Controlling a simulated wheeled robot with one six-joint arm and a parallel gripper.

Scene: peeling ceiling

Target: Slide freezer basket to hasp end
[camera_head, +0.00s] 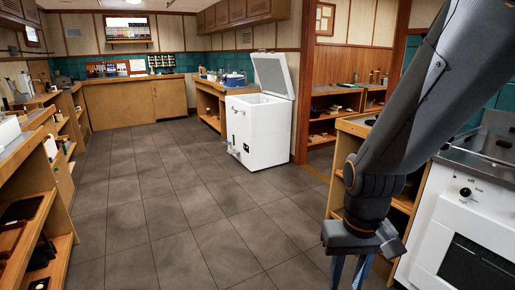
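A white chest freezer (258,130) stands on the tiled floor near the middle of the room, its lid (272,75) raised. The freezer's inside is hidden by its front wall from this low angle, so I cannot see the basket. Small fittings show on its left side, but I cannot tell which is the hasp. My gripper (350,274) hangs at the lower right, pointing down, far nearer to me than the freezer. Its two blue fingers stand apart with nothing visible between them; their tips are cut off by the picture's bottom edge.
Open grey-tiled floor (165,200) lies between me and the freezer. Wooden shelves (40,215) line the left side. A white stove (465,215) and a wooden shelf unit (350,140) stand at right. A counter with a blue-topped container (233,79) is behind the freezer.

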